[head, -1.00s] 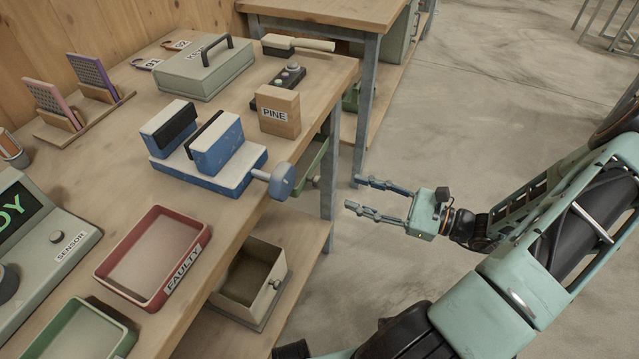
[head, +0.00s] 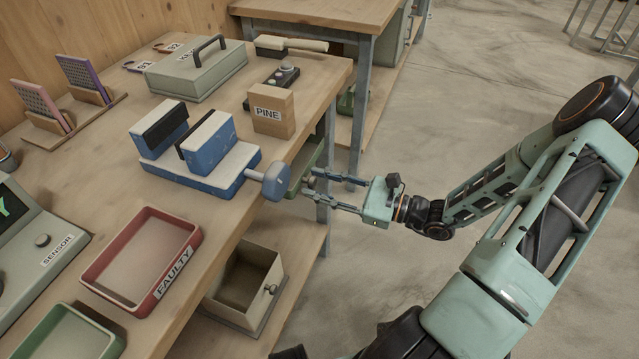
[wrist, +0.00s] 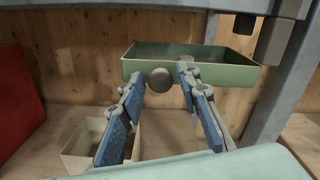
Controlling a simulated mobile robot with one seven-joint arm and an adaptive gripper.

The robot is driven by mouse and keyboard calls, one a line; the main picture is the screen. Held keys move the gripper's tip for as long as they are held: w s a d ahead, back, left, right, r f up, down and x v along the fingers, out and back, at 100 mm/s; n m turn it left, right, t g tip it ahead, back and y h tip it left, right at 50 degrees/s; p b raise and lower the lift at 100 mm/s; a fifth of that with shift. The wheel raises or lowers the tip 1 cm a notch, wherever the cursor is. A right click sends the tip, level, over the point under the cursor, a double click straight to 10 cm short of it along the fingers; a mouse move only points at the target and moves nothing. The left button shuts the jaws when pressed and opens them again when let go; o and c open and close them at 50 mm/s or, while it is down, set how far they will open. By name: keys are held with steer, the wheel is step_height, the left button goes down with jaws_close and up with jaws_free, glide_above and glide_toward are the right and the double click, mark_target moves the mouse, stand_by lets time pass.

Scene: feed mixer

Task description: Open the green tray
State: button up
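A green tray (wrist: 225,72) with a round grey knob (wrist: 162,80) on its front hangs under the bench top in the wrist view. In the head view only a strip of this tray (head: 306,158) shows beneath the bench edge, behind the vise handle. My gripper (head: 312,182) is open at the bench's right edge, pointing toward the tray. In the wrist view, the knob appears between my open fingertips (wrist: 160,77); I cannot tell whether they touch it. A second green tray (head: 110,349), without a visible knob, lies on the bench at the lower left.
A blue vise (head: 240,180) has its handle (head: 275,181) sticking out just above and beside my fingertips. A bench leg (head: 326,205) stands close by. A beige open drawer box (head: 272,310) is on the shelf below.

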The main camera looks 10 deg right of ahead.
jaws_close()
